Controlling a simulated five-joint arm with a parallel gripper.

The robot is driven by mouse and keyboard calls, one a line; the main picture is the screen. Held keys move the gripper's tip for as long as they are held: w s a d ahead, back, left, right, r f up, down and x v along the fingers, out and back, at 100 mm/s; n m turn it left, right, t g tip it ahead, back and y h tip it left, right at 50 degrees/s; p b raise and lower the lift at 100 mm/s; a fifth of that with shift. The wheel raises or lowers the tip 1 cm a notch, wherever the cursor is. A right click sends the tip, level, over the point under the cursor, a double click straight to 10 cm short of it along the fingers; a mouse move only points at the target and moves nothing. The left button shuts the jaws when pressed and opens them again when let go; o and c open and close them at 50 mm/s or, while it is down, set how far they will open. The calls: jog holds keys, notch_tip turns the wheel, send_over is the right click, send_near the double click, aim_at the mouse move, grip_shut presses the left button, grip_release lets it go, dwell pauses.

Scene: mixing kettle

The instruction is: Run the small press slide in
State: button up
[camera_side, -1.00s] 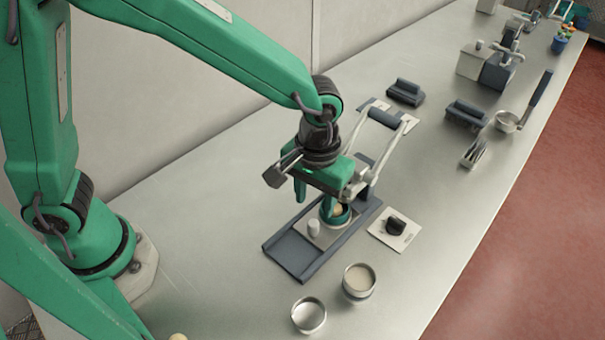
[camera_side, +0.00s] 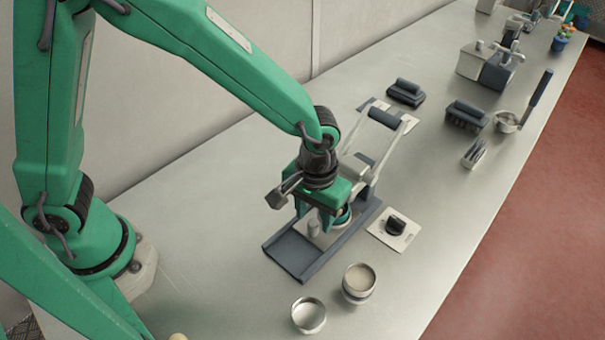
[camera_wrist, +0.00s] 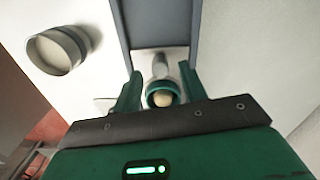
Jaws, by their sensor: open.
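The small press has a dark rail base (camera_side: 290,256) on the bench, with a pale slide plate lying in it. A short light grey knob (camera_side: 313,228) stands upright on the slide; it also shows in the wrist view (camera_wrist: 160,66). Behind it on the slide is a green-rimmed cup with something cream-coloured inside (camera_wrist: 163,99). My gripper (camera_side: 319,216) is low over the slide, pointing down. In the wrist view its open fingers (camera_wrist: 160,72) are on either side of the knob and cup line. I cannot tell whether either finger touches the knob.
The press lever has a dark grip (camera_side: 387,118) and stands raised behind my gripper. A dial on a plate (camera_side: 395,228) is to the right. Two round metal cups, one filled (camera_side: 359,280) and one paler (camera_side: 308,315), stand in front. Bench left of the rail is clear.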

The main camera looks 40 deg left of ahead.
jog(key=shift+f, duration=0.8)
grip_shut()
jog(key=shift+w, duration=1.8)
grip_release()
jog(key=shift+r, duration=0.1)
